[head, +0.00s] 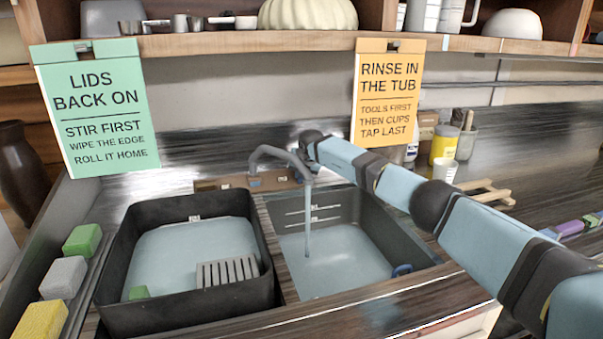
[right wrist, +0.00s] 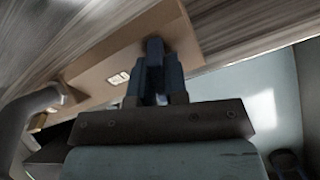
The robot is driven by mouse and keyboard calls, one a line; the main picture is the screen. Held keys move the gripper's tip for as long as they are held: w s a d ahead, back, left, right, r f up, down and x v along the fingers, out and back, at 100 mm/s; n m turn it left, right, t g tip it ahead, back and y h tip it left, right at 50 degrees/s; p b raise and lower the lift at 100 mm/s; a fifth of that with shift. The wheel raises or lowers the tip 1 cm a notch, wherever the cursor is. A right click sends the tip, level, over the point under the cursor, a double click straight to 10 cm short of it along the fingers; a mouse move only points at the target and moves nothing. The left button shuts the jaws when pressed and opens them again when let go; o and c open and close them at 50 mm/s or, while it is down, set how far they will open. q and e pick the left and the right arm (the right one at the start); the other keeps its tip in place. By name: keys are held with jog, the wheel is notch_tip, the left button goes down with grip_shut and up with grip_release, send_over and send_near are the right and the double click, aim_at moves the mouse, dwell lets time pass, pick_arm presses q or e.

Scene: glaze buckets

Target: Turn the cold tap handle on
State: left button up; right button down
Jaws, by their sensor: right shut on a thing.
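The grey tap (head: 285,155) arches over the right basin (head: 405,225) of the sink. A thin stream of water (head: 307,225) runs from its spout into that basin. In the right wrist view, the tap's spout (right wrist: 30,108) is at the left, beside a tan backing board (right wrist: 110,65). My right gripper (right wrist: 155,75) is shut on the dark blue tap handle (right wrist: 155,47), in front of that board. In the head view my right arm reaches in from the right and hides the handle and the fingertips. My left gripper is in neither view.
A black tub (head: 262,290) with pale liquid and a grey slatted block sits left of the basin. Sponges (head: 62,278) line the far left. Two signs (head: 97,110) hang from the shelf. A yellow jar (head: 443,145) and a white cup (head: 445,168) stand behind my arm.

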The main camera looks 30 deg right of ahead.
jog(key=c, duration=1.1)
grip_release()
jog(key=shift+c, duration=0.2)
jog(key=shift+r, duration=0.15)
jog(key=shift+s+r, duration=0.2)
jog(key=shift+r, duration=0.05)
jog(key=p+v, duration=0.1)
jog(key=v, duration=1.2)
jog(key=shift+a, duration=0.15)
jog(key=shift+s+f, duration=0.1)
jog(key=shift+f, duration=0.05)
